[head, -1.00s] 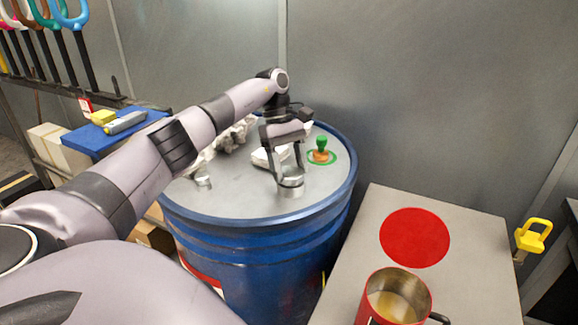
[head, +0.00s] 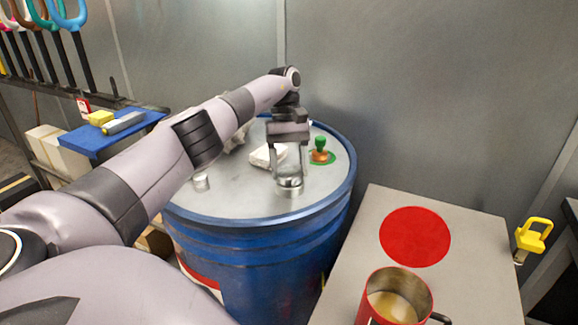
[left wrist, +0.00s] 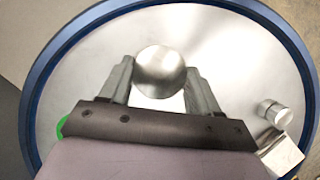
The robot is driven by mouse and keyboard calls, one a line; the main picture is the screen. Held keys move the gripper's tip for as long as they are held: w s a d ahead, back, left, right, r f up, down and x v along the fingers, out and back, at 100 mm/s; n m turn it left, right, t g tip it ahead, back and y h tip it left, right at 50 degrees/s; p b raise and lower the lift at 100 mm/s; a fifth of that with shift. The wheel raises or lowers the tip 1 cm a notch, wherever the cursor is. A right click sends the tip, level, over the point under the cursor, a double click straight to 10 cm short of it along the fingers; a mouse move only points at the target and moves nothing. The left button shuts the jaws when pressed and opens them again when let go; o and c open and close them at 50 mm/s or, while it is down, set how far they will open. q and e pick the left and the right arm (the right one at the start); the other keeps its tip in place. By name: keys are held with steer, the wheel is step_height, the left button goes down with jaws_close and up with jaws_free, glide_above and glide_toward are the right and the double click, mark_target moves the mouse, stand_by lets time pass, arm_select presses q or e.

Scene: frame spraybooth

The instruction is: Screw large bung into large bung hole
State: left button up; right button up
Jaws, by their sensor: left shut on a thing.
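The large bung (head: 290,185) is a round silver metal cap at the near part of the grey drum lid (head: 235,205). My left gripper (head: 289,178) points down and is shut on the bung. In the left wrist view the bung (left wrist: 160,71) sits between the two grey fingers of the gripper (left wrist: 160,80). The bung is at or just above the lid; I cannot tell whether it is seated. The large bung hole is hidden beneath it. My right gripper is not in view.
A grey table (head: 465,265) with a red mug (head: 393,298) is at right. A blue shelf (head: 105,137) is at left.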

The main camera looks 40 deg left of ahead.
arm_select(q)
steer(key=o, duration=0.7)
